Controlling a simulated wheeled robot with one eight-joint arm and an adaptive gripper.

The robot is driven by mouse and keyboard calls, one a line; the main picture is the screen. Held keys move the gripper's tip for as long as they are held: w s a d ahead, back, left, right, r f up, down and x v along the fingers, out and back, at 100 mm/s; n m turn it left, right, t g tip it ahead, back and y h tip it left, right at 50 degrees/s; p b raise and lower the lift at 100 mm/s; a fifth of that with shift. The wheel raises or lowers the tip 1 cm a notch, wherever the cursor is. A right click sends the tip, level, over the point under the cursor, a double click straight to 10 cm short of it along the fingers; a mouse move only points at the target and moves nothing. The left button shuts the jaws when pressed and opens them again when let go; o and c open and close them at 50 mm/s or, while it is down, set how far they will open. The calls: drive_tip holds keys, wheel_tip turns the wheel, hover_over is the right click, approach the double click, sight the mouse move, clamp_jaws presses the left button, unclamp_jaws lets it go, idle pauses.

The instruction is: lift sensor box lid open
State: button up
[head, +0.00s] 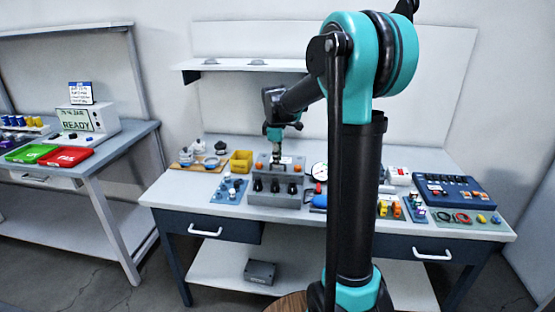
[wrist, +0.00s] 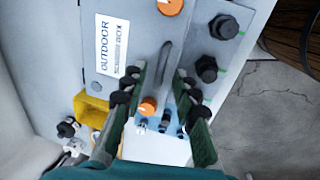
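The grey sensor box (head: 277,198) sits on the workbench, with orange knobs (head: 259,167) on its top and black glands along its front. In the wrist view its pale lid (wrist: 125,20) fills the upper part, with a white "OUTDOOR" label (wrist: 112,45). A thin grey raised bar (wrist: 163,60) runs between two orange knobs. My gripper (wrist: 160,78) is above the box, its two dark fingers apart on either side of the bar. No contact shows. In the head view my gripper (head: 275,147) points down over the box. The lid looks closed.
A yellow bin (head: 241,161) and a wooden board with small parts stand left of the box. A blue board (head: 229,190) lies at its front left. A shelf (head: 240,65) hangs behind.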

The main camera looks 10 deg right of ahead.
drive_tip(key=shift+f, duration=0.2)
clamp_jaws()
idle(0.4)
